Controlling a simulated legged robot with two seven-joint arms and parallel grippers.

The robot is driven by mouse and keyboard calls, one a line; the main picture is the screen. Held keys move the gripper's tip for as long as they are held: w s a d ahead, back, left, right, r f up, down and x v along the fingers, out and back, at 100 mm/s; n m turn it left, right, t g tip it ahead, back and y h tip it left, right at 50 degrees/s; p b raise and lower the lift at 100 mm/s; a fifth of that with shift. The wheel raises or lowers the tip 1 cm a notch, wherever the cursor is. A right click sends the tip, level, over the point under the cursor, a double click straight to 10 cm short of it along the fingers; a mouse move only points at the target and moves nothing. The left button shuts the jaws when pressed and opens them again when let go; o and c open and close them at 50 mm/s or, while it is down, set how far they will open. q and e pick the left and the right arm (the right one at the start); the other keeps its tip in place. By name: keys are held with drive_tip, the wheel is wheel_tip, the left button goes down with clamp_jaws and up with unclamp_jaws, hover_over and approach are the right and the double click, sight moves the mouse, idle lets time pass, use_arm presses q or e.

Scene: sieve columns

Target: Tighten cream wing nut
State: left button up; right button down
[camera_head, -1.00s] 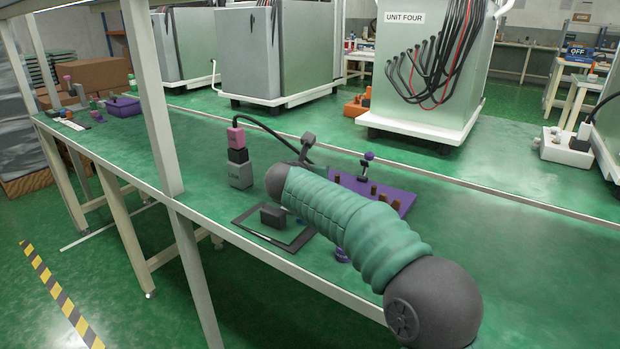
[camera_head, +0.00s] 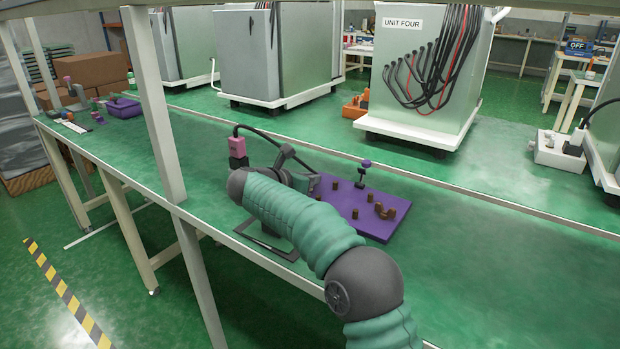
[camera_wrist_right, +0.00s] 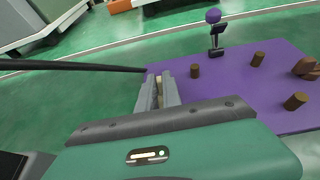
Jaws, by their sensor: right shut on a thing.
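My right gripper (camera_wrist_right: 160,94) shows in the right wrist view with its two grey fingers close together at the left edge of the purple board (camera_wrist_right: 222,72). A small cream bit, which looks like the cream wing nut (camera_wrist_right: 158,79), shows between the fingertips; most of it is hidden by them. In the head view the right gripper (camera_head: 311,183) is at the left edge of the purple board (camera_head: 375,228), partly hidden behind my own wrist. I cannot tell how far the nut is turned. My left gripper is in neither view.
Brown pegs (camera_head: 355,213) and a dark post with a purple ball (camera_head: 366,163) stand on the board. A pink block (camera_head: 237,146) with a black cable stands left of my wrist. A black frame (camera_head: 284,252) lies near the front edge.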

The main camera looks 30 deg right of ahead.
drive_tip(key=c, duration=1.5)
unclamp_jaws()
drive_tip(key=shift+w+f, duration=0.1)
drive_tip(key=p+v, duration=0.5)
drive_tip(key=v, duration=1.1)
drive_tip(key=shift+a+r, duration=0.1)
drive_tip(key=shift+r, duration=0.1)
drive_tip(key=shift+a, duration=0.35)
drive_tip(key=shift+f, duration=0.1)
